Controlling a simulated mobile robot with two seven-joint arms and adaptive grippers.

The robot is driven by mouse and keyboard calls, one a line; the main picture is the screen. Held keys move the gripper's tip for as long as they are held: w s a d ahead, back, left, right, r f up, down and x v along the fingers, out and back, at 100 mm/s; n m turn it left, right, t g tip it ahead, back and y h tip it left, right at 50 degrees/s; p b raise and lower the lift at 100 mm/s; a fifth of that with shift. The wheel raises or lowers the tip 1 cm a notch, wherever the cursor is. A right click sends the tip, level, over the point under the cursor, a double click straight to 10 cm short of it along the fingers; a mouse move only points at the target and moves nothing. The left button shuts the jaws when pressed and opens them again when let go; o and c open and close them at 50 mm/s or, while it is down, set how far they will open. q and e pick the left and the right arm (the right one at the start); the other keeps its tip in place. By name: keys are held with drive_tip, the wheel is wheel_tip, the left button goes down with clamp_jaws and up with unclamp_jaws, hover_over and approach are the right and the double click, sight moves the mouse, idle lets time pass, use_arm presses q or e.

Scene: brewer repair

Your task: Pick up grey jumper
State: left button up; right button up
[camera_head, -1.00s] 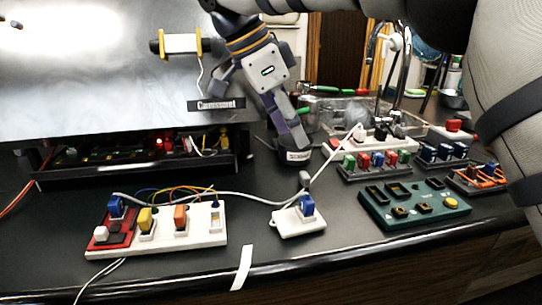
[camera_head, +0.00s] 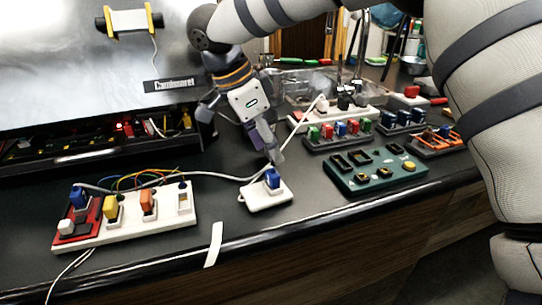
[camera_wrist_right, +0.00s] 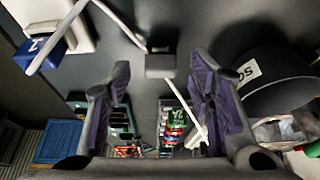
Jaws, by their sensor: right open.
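The grey jumper (camera_wrist_right: 160,66) is a small grey block on a white cable. In the right wrist view it lies between and beyond the fingertips of my right gripper (camera_wrist_right: 165,82), which is open with a finger on either side. In the head view my right gripper (camera_head: 264,148) reaches down over the counter just behind the white block with a blue plug (camera_head: 272,179). There the fingers largely hide the jumper, and I cannot tell whether they touch it. My left gripper is not in view.
A white strip (camera_head: 140,228) with blue, yellow and orange plugs is at the left. A green socket board (camera_head: 375,175) and racks of coloured plugs (camera_head: 340,133) stand at the right. An open-fronted machine (camera_head: 90,150) is behind.

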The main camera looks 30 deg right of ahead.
drive_tip(key=c, duration=0.9)
